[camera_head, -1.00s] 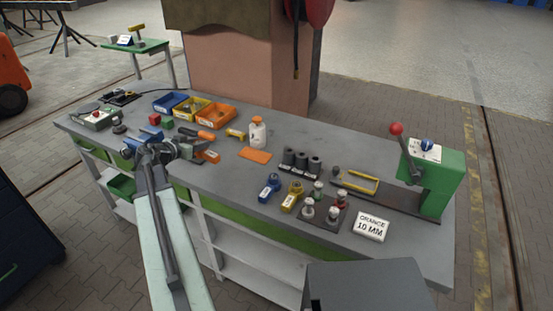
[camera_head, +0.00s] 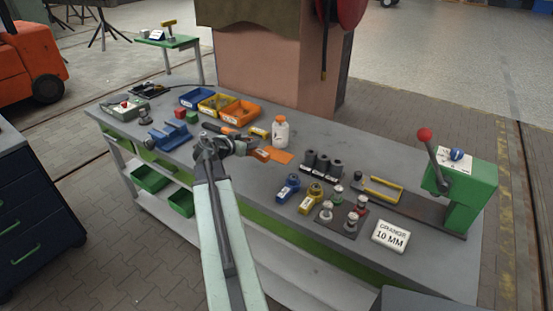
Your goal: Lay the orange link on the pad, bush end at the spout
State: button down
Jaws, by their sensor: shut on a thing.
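My gripper (camera_head: 244,149) is shut on the orange link (camera_head: 261,154) and holds it over the bench. The link's pale label shows on the right of the jaws. Its bush end cannot be made out, as my gripper covers part of it. The flat orange pad (camera_head: 283,157) lies on the bench just right of the link. The gap between link and pad looks small; the link's height is hard to tell. The white bottle with an orange cap (camera_head: 281,134) stands behind the pad. Its spout is too small to make out.
Several dark cylinders (camera_head: 322,164) stand right of the pad. Blue (camera_head: 288,188) and yellow (camera_head: 311,198) links lie in front of them. An orange-handled tool (camera_head: 230,131) and bins (camera_head: 240,113) are behind my gripper. A blue holder (camera_head: 168,136) stands left. A green lever press (camera_head: 468,190) is far right.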

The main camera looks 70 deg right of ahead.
jog(key=w+a+f+n+t+b, duration=0.1)
jog(key=w+f+n+t, duration=0.1)
jog(key=w, duration=0.4)
jog(key=b, duration=0.2)
send_over(275, 140)
jog(key=a, duration=0.4)
jog(key=shift+w+a+f, duration=0.15)
jog(key=shift+w+f, duration=0.25)
jog(key=shift+f, duration=0.3)
notch_tip(275, 140, down, 4)
jog(key=b, duration=0.3)
jog(key=shift+s, duration=0.15)
jog(key=shift+r, duration=0.25)
jog(key=shift+f, duration=0.15)
jog(key=c, duration=0.9)
grip_release()
jog(key=shift+c, duration=0.2)
